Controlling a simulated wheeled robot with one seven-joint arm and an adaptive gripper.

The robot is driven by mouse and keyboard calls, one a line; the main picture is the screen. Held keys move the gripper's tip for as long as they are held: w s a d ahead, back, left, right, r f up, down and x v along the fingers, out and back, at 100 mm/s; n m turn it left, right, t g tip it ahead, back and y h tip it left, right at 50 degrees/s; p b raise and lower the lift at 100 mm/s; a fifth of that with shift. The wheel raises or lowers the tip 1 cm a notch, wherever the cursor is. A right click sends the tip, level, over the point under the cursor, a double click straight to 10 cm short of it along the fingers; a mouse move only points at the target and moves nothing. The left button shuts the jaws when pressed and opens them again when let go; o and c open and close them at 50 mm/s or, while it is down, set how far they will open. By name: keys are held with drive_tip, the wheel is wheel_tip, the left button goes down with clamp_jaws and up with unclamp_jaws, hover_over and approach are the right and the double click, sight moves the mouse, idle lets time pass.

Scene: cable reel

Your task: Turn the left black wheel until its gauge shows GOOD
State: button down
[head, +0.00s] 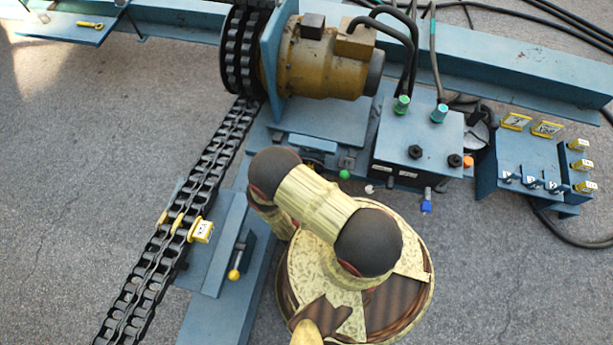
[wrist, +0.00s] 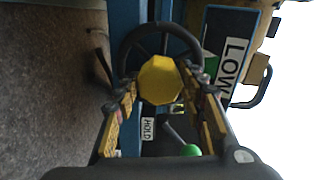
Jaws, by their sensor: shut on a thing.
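In the wrist view, a black wheel (wrist: 160,27) with spokes faces me, with a yellow eight-sided piece (wrist: 160,80) at its middle. To the right, a dark gauge panel (wrist: 213,25) carries a white plate that reads LOW (wrist: 232,62), turned sideways. A strip of green shows beside the plate, partly hidden by the wheel and finger. In the head view my arm covers the gripper, and I cannot make out the wheel or gauge there.
A HOLD label (wrist: 148,128) and a green-knobbed lever (wrist: 190,150) sit close to my fingers. In the head view, a heavy chain (head: 190,200) runs from the motor (head: 320,60) down the left. A blue box (head: 420,140) with hoses stands at right.

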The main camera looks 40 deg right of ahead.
drive_tip(key=c, duration=1.1)
unclamp_jaws()
drive_tip(key=shift+c, duration=0.2)
drive_tip(key=o, duration=0.4)
drive_tip(key=r, duration=0.9)
drive_tip(key=shift+w+a+r, duration=0.2)
drive_tip(key=shift+w+r, duration=0.05)
drive_tip(key=shift+w, duration=0.1)
drive_tip(key=shift+w+a+r, duration=0.1)
drive_tip(key=shift+w, duration=0.05)
drive_tip(key=c, duration=0.4)
drive_tip(key=shift+s+r, duration=0.2)
drive_tip(key=shift+s, duration=0.1)
drive_tip(key=shift+d, duration=0.2)
drive_tip(key=shift+o, duration=0.2)
drive_tip(key=shift+s, duration=0.1)
